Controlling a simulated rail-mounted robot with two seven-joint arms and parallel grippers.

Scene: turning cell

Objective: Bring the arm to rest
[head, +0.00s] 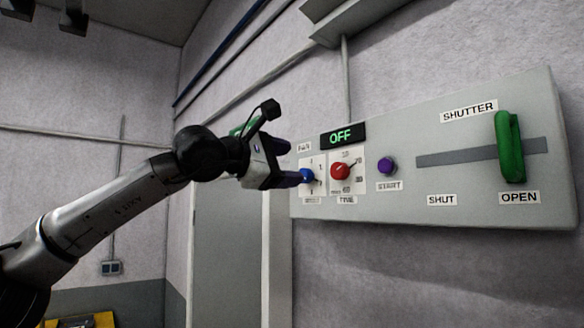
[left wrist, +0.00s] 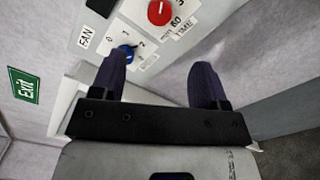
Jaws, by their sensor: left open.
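My left arm comes in from the left in the head view. Its gripper (head: 291,163) is in front of the left end of the wall panel (head: 410,205), close to the blue fan knob (head: 307,176). In the left wrist view the two dark fingers (left wrist: 162,82) stand apart with nothing between them. There the blue knob (left wrist: 127,52) lies just beyond the left finger's tip; I cannot tell whether they touch. The red time knob (head: 340,171) is right of the blue one. My right gripper is in neither view.
The panel also carries a display (head: 342,136) reading OFF, a purple START button (head: 387,165) and a green shutter handle (head: 510,147) at the OPEN end of its slot. A grey door (head: 228,255) is below the arm. A conduit (head: 345,80) runs above the panel.

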